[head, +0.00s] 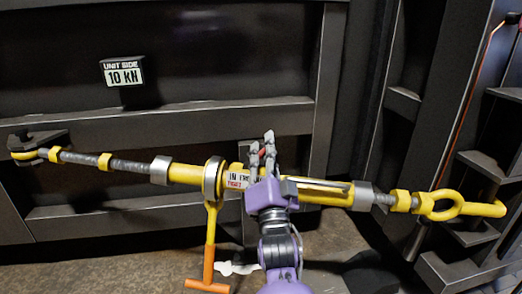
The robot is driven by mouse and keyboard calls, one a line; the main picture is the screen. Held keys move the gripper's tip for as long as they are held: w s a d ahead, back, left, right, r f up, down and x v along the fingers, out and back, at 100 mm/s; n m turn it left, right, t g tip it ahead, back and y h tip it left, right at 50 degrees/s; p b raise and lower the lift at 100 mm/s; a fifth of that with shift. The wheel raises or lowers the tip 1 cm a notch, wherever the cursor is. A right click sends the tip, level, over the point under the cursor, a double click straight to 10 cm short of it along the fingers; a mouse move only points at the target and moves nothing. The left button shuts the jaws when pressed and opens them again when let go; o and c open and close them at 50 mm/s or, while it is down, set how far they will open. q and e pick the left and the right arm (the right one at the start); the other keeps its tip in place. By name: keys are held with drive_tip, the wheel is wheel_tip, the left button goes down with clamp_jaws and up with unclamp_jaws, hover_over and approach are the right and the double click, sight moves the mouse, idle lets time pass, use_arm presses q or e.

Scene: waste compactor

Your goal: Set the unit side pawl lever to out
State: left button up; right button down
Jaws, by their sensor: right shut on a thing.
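A yellow ratchet turnbuckle (318,193) runs across the view, with threaded rods at both ends. My right gripper (262,146) reaches up from below, in front of the turnbuckle's middle. Its grey fingers are shut on a small red piece (263,153), which looks like the pawl lever. The fingers hide most of it, so I cannot tell its setting. A white label (237,180) beside the gripper reads "IN" and "FREE" in part, with red print below; the gripper covers its right side. My left gripper is not in view.
A ratchet handle (209,245), yellow with an orange T-grip, hangs from the grey ring (212,179). A "UNIT SIDE 10 kN" sign (124,72) is on the dark wall. A hook (28,154) holds the left end; a yellow eye (440,206) is at the right. Metal framing stands at right.

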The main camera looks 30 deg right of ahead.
drive_tip(key=shift+d+f, duration=0.1)
drive_tip(key=shift+f, duration=0.05)
idle(0.3)
drive_tip(key=c, duration=1.8)
unclamp_jaws()
drive_tip(key=shift+c, duration=0.2)
wheel_tip(320, 180, up, 10)
drive_tip(key=shift+r, duration=0.1)
drive_tip(key=shift+c, duration=0.5)
